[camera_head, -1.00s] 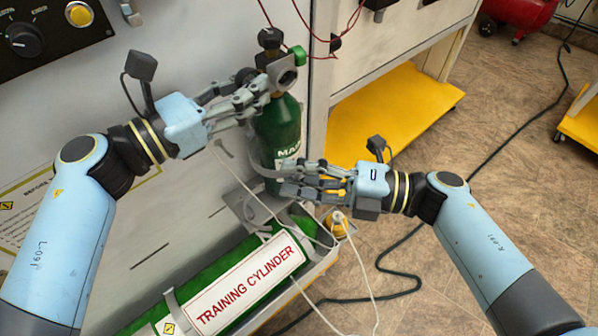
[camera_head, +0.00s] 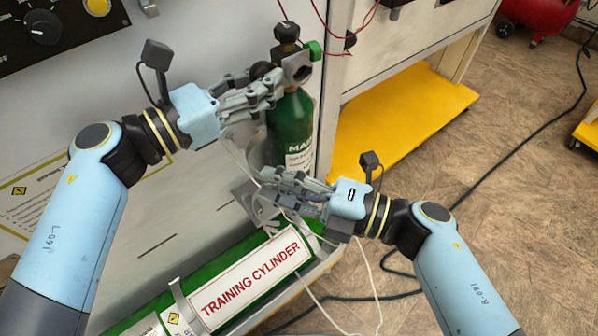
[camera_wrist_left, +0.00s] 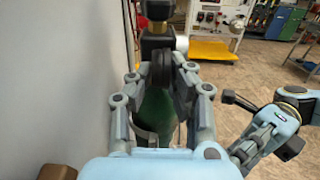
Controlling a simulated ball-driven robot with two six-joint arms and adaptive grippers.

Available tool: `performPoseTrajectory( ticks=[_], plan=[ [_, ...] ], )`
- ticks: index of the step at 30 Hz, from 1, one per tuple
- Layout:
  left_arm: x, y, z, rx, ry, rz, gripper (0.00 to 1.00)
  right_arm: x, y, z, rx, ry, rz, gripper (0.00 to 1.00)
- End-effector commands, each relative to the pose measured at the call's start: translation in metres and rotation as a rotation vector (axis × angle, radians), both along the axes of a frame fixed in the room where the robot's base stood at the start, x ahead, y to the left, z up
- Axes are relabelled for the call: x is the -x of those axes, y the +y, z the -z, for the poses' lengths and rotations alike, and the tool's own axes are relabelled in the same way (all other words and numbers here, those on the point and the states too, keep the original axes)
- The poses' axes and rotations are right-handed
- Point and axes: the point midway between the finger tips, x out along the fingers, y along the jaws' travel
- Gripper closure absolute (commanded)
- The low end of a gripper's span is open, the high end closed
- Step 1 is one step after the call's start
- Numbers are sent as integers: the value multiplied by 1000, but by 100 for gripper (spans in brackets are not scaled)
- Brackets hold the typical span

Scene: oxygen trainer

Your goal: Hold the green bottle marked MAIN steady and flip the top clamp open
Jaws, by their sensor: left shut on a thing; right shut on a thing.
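The green bottle marked MAIN (camera_head: 289,124) stands upright against the grey panel, with a black-topped valve (camera_head: 286,33). My left gripper (camera_head: 275,84) is shut on the bottle's valve and neck area, around a dark round part that shows between the fingers in the left wrist view (camera_wrist_left: 163,70). A grey clamp (camera_head: 254,155) shows at the bottle's left side. My right gripper (camera_head: 275,184) is shut low at the bottle's left front, apparently on the clamp's grey loose part. Its fingers hide what they hold, so how far the clamp is open is unclear.
A green cylinder labelled TRAINING CYLINDER (camera_head: 250,278) lies strapped below the bottle. A thin white cord (camera_head: 372,285) hangs near my right gripper. A yellow shelf (camera_head: 400,115) stands to the right, with bare floor beyond and a dark hose across it.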

Motion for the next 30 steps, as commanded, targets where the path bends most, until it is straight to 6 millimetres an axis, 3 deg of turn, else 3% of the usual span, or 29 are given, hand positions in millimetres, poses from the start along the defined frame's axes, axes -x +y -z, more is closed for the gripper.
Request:
performPoseTrajectory(
  ticks=[8,9,13,23,30],
  plan=[
    [-1,1,2,-2,4,-5,100,9,3,4,-2,11,-17,100],
    [-1,1,2,-3,5,-5,100,9,3,5,-2,11,-17,77],
    [-1,1,3,-4,4,-6,100,9,3,5,-1,12,-17,62],
    [0,1,2,-4,4,-4,100,8,-3,3,-1,7,-12,62],
    [0,1,2,-2,4,-3,100,26,-46,4,4,7,-14,62]
  ],
)
